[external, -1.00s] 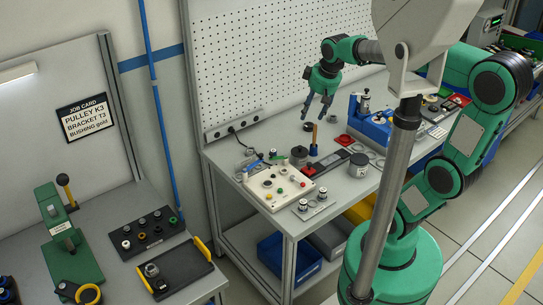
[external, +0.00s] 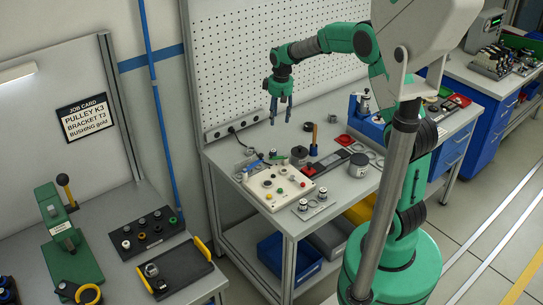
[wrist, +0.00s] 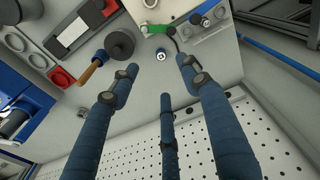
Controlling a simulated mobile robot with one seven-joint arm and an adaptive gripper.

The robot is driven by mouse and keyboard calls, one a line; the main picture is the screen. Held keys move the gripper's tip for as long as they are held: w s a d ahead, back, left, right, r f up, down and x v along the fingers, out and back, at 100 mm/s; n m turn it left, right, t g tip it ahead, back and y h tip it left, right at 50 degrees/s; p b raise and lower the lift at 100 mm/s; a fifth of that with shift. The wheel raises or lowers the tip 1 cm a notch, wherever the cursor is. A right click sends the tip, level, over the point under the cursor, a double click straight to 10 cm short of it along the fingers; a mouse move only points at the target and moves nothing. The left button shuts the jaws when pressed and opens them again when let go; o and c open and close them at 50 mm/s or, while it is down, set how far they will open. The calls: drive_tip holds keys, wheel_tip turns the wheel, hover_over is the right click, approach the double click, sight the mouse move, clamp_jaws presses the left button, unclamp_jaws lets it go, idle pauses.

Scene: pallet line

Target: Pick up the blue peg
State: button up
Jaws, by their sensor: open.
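My gripper (external: 281,118) is open and empty, its dark blue fingers pointing down, well above the back of the workbench near the pegboard. In the wrist view its fingers (wrist: 168,88) are spread wide with nothing between them. A small upright piece with a dark bluish side (wrist: 160,53) stands on the bench just beyond the fingertips. It seems to be the small piece beside the green item (external: 281,157) in the external view, but I cannot tell for certain that it is the blue peg. A slim blue item (external: 261,155) also lies near the control box.
A control box (external: 280,186) with coloured buttons stands at the bench front left. The pegboard (external: 260,60) rises behind.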

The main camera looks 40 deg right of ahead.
drive_tip(key=g, duration=0.1)
hover_over(273, 151)
wheel_tip(273, 151, down, 11)
drive_tip(key=shift+d+r, duration=0.1)
drive_tip(key=shift+d, duration=0.25)
drive_tip(key=shift+f+b, duration=0.75)
drive_tip(key=shift+f, duration=3.55)
drive_tip(key=shift+a+f+b, duration=0.15)
drive_tip(key=shift+f+b, duration=0.55)
drive_tip(key=shift+f, duration=1.9)
clamp_jaws()
